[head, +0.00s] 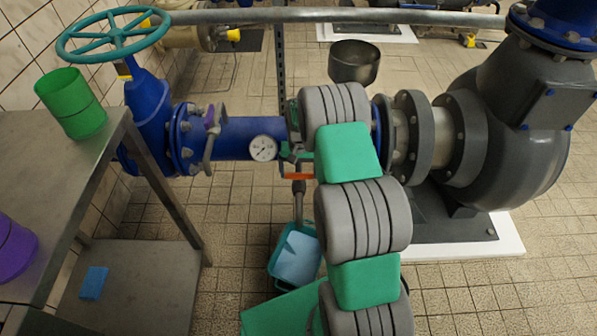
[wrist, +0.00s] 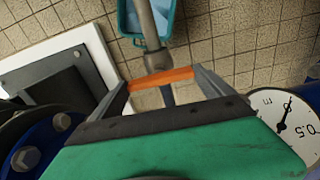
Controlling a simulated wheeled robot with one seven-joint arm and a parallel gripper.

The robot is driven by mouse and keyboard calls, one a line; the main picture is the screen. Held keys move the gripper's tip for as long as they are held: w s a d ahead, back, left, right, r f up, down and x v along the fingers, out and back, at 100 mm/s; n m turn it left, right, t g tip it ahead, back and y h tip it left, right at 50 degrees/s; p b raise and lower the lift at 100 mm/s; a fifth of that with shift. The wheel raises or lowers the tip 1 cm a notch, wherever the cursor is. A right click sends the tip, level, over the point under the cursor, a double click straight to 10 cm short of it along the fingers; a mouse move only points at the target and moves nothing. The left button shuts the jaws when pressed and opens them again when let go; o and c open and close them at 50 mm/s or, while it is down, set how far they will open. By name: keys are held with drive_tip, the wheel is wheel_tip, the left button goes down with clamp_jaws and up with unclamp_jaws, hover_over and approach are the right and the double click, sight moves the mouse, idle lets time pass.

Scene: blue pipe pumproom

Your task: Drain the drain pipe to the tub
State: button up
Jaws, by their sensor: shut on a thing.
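The drain pipe (head: 299,207) is a thin grey pipe below the big blue pipe (head: 245,138), pointing down to the tub. Its orange valve handle (head: 298,176) lies roughly level in the head view. In the wrist view my gripper (wrist: 160,80) has a finger at each end of the orange handle (wrist: 162,77) and is shut on it. The teal tub (head: 275,268) stands on the floor under the drain pipe, with a light blue inside; I cannot tell whether it holds water. It also shows at the top of the wrist view (wrist: 171,28). My arm hides part of the blue pipe.
A pressure gauge (head: 263,148) sits left of the handle, close to my gripper in the wrist view. A metal table (head: 60,150) with a green cup (head: 72,103) is at left. A grey pump (head: 500,130) is at right.

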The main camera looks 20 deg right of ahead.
drive_tip(key=o, duration=1.1)
wheel_tip(320, 180, up, 8)
drive_tip(key=shift+f+p, duration=0.1)
drive_tip(key=shift+p, duration=0.95)
